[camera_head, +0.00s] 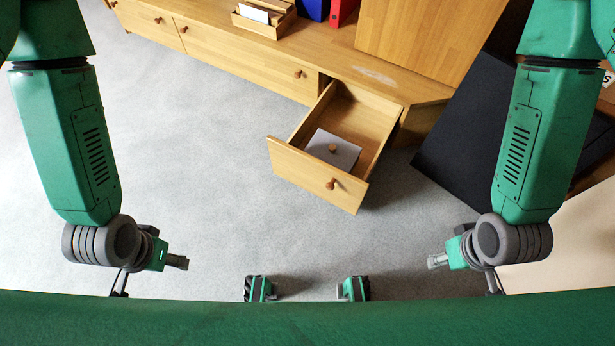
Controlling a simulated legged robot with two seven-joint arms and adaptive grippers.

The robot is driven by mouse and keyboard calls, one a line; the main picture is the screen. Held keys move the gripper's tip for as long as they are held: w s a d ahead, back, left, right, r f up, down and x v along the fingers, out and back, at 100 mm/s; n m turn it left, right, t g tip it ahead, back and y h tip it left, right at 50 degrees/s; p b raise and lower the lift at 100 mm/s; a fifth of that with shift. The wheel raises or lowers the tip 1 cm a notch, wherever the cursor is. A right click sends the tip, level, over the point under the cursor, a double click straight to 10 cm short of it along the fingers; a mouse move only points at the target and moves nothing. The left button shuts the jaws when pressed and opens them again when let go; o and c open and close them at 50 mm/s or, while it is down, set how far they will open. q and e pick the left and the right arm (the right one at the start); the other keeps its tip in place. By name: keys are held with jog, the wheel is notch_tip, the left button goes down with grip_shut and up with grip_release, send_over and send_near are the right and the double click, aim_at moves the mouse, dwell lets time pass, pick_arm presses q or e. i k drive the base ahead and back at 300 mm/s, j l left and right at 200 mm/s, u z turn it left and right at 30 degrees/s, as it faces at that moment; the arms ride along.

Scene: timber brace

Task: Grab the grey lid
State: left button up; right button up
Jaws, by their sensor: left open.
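The grey lid (345,156) is a flat pale grey square with a small wooden knob on top. It lies inside the pulled-out wooden drawer (312,172), near the drawer's front panel. I cannot tell whether a box is under it. My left gripper (163,258) hangs at the lower left, over the floor, well apart from the drawer. It is open and empty. My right gripper (451,257) is at the lower right, also apart from the drawer. Its fingers are partly hidden, and I see nothing in it.
The drawer belongs to a long low wooden cabinet (232,68). A wooden organiser (262,22), a blue binder (313,9) and a red binder (341,10) stand on top. A dark panel (470,135) leans at the right. The grey floor (200,160) left of the drawer is clear.

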aim_at(332, 150)
jog(key=i+l+z, duration=0.35)
jog(key=i+z, duration=0.4)
jog(key=i+l, duration=0.05)
jog(key=i, duration=0.05)
